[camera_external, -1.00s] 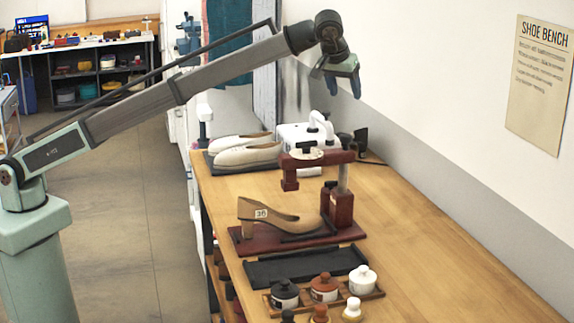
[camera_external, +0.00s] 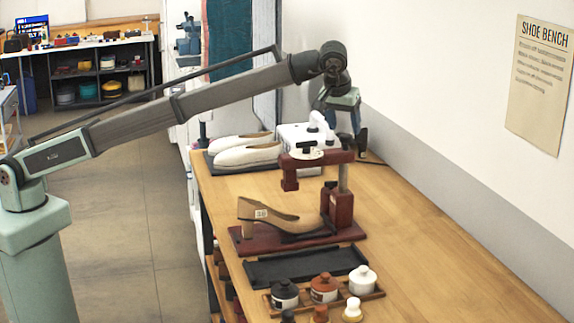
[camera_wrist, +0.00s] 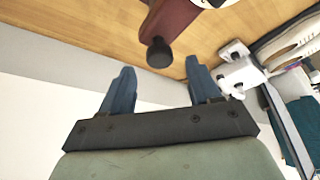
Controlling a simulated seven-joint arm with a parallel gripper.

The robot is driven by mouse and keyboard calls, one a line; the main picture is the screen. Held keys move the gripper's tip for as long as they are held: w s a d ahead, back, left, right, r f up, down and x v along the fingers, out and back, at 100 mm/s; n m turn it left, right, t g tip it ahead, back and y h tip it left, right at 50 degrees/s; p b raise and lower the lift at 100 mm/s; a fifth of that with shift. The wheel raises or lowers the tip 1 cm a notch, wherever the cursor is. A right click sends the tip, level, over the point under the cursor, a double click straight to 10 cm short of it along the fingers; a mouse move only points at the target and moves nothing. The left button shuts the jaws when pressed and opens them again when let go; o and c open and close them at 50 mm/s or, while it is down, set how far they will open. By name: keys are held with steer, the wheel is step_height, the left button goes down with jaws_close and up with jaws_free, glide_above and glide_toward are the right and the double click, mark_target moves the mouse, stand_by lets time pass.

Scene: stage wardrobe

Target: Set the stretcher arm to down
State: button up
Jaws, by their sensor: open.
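The shoe stretcher is a dark red stand with a post (camera_external: 342,205) and a horizontal stretcher arm (camera_external: 318,159). The arm is raised, its hanging block above a tan heeled shoe (camera_external: 275,218) on the dark red base (camera_external: 262,245), with a clear gap between. My gripper (camera_external: 354,128) is open and empty, behind the post, its blue fingers pointing down. In the wrist view my open fingers (camera_wrist: 160,80) point toward a black knob (camera_wrist: 159,52) at the end of a dark red bar, seen between and beyond the fingertips. I see no contact.
A white device (camera_external: 300,137) and a pair of pale shoes (camera_external: 245,152) stand behind the stretcher. A black tray (camera_external: 305,265) and several lidded jars (camera_external: 324,287) are in front. The wall (camera_external: 430,130) is close on the right. The bench's right front is clear.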

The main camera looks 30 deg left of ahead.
mark_target(346, 135)
steer(key=shift+x, duration=1.7)
jaws_close()
